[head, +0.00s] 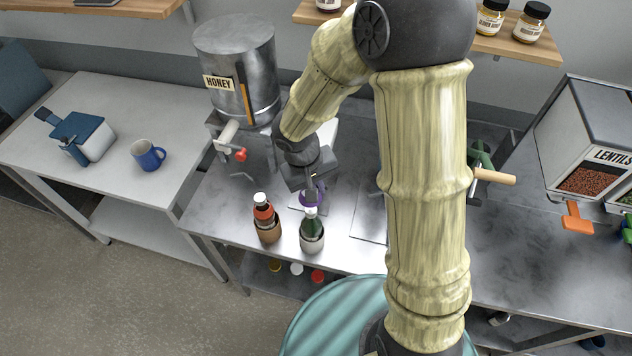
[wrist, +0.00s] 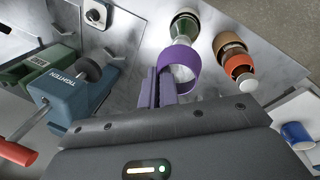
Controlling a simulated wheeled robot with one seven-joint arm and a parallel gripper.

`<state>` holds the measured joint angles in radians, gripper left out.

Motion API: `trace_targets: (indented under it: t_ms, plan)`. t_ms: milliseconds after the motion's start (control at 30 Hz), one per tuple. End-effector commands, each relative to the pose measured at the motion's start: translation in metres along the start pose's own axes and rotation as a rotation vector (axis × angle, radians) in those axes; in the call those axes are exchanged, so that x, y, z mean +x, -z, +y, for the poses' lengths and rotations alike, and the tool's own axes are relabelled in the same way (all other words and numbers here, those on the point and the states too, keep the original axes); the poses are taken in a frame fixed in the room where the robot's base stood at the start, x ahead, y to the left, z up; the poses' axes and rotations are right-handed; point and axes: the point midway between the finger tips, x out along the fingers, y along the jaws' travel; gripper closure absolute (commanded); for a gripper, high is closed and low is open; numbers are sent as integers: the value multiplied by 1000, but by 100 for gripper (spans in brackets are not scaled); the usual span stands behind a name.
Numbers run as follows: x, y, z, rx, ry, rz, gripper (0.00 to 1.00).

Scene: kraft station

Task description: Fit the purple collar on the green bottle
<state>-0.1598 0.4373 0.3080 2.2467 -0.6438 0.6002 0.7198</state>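The purple collar (wrist: 176,57) is a ring with a flat purple tab. My gripper (wrist: 155,88) is shut on that tab; it also shows in the head view (head: 312,188). The green bottle (head: 310,226) stands upright in a light grey cup (head: 312,244) and has a pale cap. In the head view the collar (head: 320,197) is just behind and above that cap. In the wrist view the cap shows within the ring's outline. I cannot tell whether the ring is around the cap or only in line with it.
A red-orange bottle (head: 264,214) in a tan cup (head: 268,233) stands close to the left. A honey tank (head: 238,75) is behind left. A blue clamp marked TIGHTEN (wrist: 75,95) shows in the wrist view. A blue mug (head: 148,156) stands on the white table.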

Motion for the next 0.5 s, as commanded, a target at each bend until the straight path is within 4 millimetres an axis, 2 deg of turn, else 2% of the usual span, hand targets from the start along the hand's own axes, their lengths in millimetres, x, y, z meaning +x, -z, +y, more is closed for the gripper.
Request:
trace_targets:
  t_ms: [267,500]
  plan:
    - [6,0,-2,-1,0,0,100]
    - [23,0,-6,-4,0,1,100]
